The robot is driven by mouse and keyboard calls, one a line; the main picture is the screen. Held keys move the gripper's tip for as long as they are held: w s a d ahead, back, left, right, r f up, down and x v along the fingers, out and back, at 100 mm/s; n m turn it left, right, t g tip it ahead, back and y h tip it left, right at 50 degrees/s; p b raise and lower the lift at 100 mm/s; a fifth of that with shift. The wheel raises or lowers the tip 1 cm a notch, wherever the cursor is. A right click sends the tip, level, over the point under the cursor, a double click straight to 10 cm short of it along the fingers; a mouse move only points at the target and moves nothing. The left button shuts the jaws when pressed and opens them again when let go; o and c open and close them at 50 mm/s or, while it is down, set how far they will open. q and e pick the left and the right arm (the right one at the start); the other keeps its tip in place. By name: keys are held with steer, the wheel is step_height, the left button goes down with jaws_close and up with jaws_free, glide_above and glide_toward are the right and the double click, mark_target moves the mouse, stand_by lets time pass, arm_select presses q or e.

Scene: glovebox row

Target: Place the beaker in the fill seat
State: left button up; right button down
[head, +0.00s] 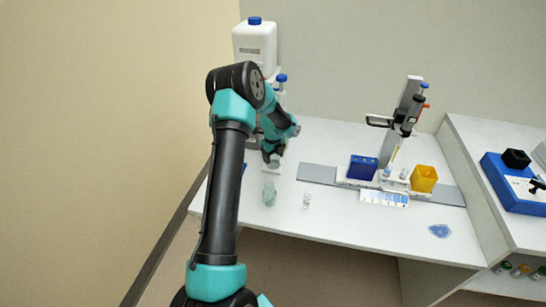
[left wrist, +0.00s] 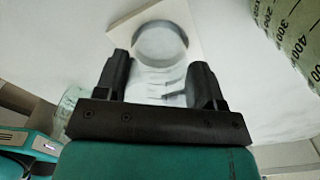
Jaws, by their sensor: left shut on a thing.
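My left gripper (head: 272,160) is at the foot of the dispenser in the head view, low over the white table. In the left wrist view its two dark fingers (left wrist: 158,68) are shut on the beaker (left wrist: 165,88), a clear vessel with dark marks on its wall. Beyond it is a pale square plate (left wrist: 187,18) with a round grey ring, apparently the fill seat. I cannot tell whether the beaker touches the plate. In the head view the gripper hides the beaker. My right gripper is not in view.
A white bottle (head: 255,45) with a blue cap tops the dispenser. A greenish glass vessel (head: 269,193) and a small clear one (head: 307,201) stand nearby. A large graduated vessel (left wrist: 292,28) is close in the wrist view. A blue box (head: 362,167) and yellow box (head: 424,178) stand right.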

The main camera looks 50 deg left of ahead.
arm_select(q)
steer(key=shift+f, duration=0.25)
steer(key=o, duration=0.9)
steer(key=shift+r, duration=0.15)
step_height(320, 180, up, 12)
stand_by(0.6)
